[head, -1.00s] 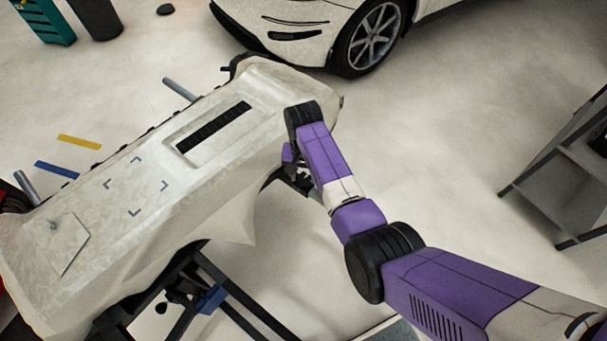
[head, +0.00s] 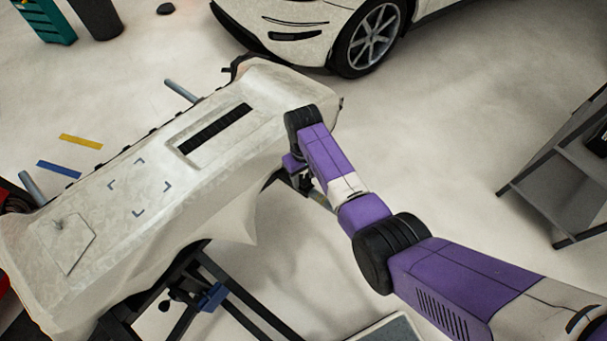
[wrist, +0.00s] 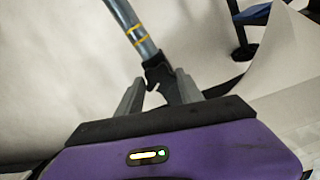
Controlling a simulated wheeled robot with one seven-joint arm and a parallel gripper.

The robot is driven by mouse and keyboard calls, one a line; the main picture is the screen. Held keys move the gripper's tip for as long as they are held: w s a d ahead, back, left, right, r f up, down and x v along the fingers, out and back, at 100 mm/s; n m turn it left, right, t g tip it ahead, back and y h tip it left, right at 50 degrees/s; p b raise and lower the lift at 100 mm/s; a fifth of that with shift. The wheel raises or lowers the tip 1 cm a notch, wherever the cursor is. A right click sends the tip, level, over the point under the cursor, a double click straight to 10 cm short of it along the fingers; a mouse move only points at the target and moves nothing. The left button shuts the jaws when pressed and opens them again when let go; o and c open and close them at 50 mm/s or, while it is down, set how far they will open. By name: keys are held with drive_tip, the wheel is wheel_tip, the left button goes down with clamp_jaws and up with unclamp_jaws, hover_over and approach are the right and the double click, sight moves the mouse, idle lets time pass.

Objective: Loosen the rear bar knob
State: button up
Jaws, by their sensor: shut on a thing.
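In the wrist view, the black knob (wrist: 166,76) sits at the end of a grey-blue bar (wrist: 134,33) with yellow bands. My gripper (wrist: 160,84) has its two grey fingers on either side of the knob and is shut on it. The fingers hide part of the knob. In the head view, my gripper (head: 302,182) is low beside the right end of the covered panel, mostly hidden by my arm. The knob cannot be made out clearly there.
A long white wrapped panel (head: 100,215) lies on a dark stand (head: 215,275), with loose film hanging from its near edge. A blue clamp-like part (head: 212,297) is on the stand. A white car (head: 310,25) is behind, and a grey shelf (head: 565,185) stands right.

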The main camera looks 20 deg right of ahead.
drive_tip(key=n, duration=0.7)
drive_tip(key=shift+p, duration=0.4)
drive_tip(key=n, duration=0.6)
drive_tip(key=shift+n, duration=0.3)
drive_tip(key=n, duration=1.3)
drive_tip(key=shift+n, duration=0.4)
drive_tip(key=o, duration=1.4)
drive_tip(key=shift+r, duration=0.1)
